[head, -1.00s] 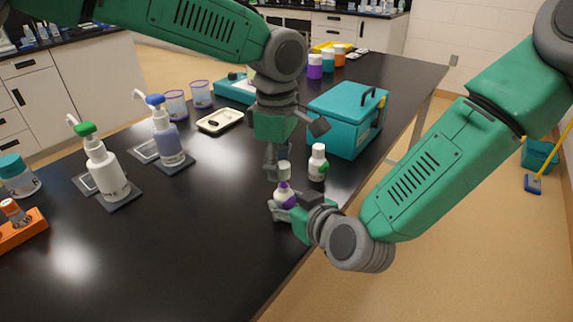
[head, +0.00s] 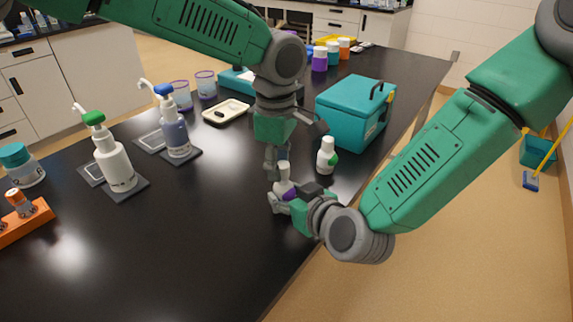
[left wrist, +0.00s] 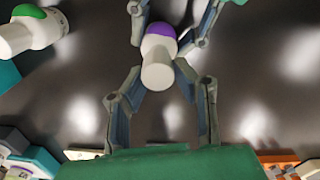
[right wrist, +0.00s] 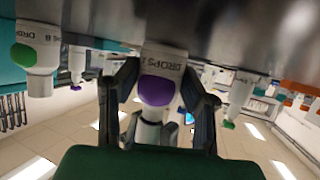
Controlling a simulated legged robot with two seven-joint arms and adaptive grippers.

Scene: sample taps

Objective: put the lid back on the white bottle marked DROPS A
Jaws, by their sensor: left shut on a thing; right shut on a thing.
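The white bottle marked DROPS A (head: 287,186), with a purple patch, stands upright near the table's right edge. Its lettering and patch show in the right wrist view (right wrist: 161,75). My right gripper (head: 281,200) is shut around its body. My left gripper (head: 276,170) is above, shut on the white lid (head: 283,168). The lid sits over the bottle's top, in line with it, and also shows in the left wrist view (left wrist: 158,68). In the right wrist view the lid (right wrist: 149,131) meets or nearly meets the bottle; I cannot tell whether it is seated.
A similar white bottle with a green patch (head: 326,157), marked B, stands capped just behind. A teal box (head: 350,112) is beyond it. Two pump bottles (head: 115,163) (head: 175,135) and a cream tray (head: 226,111) are to the left. The front of the table is clear.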

